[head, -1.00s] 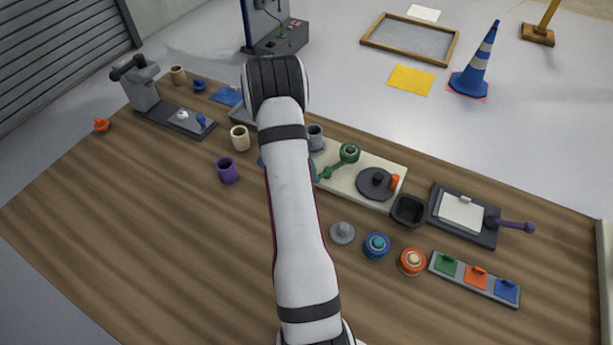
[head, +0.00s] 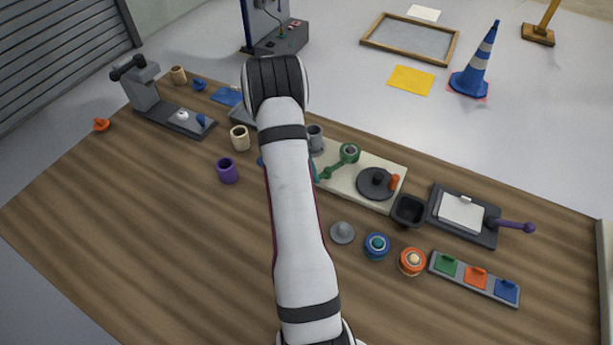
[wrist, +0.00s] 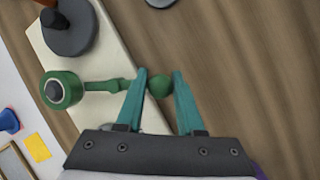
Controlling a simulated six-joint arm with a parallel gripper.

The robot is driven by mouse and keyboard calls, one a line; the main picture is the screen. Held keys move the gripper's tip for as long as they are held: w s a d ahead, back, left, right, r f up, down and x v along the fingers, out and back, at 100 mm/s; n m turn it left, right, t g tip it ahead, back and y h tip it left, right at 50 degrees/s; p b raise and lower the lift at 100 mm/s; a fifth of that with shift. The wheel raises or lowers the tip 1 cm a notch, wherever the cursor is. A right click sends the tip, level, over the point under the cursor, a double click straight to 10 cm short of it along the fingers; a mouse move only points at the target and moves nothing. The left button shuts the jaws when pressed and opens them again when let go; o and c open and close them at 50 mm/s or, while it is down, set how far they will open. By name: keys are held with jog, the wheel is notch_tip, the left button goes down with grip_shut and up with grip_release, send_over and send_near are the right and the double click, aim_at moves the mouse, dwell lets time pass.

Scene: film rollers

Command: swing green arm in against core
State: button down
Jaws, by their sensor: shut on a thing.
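The green arm (head: 333,168) lies over the pale base plate (head: 366,193), with a green roller (head: 349,153) along it. In the wrist view the roller (wrist: 61,89) is at left, and the green arm (wrist: 103,86) runs right to a round green knob (wrist: 160,87). My gripper (wrist: 160,83) is shut on this knob, a finger on each side. The dark round disc (head: 371,190) carries the upright dark core (head: 377,180). The roller stands apart from the core.
An orange piece (head: 394,181) stands at the disc's right edge. A black square cup (head: 408,210) is just right of the plate. A grey cup (head: 315,138) stands behind it. Blue (head: 376,245) and orange (head: 411,261) rollers are in front. The wood at front left is clear.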

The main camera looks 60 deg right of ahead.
jog(key=shift+s, duration=0.1)
jog(key=shift+s+a+n+h, duration=0.25)
jog(key=shift+s+n+h, duration=0.4)
jog(key=shift+n, duration=0.65)
jog(key=shift+s+n+h, duration=0.45)
jog(key=shift+s+n, duration=0.25)
jog(key=shift+n, duration=0.5)
jog(key=shift+s+d+n+t+h, duration=0.15)
jog(key=shift+s+n+h, duration=0.3)
jog(key=shift+n, duration=0.45)
jog(key=shift+s+a+n+t+h, duration=0.1)
jog(key=shift+s+n+t+h, duration=0.15)
jog(key=shift+s+n, duration=0.55)
jog(key=shift+s+d+n, duration=0.1)
jog(key=shift+d+n, duration=0.05)
jog(key=shift+n, duration=0.25)
jog(key=c, duration=0.5)
grip_release()
jog(key=shift+c, duration=0.2)
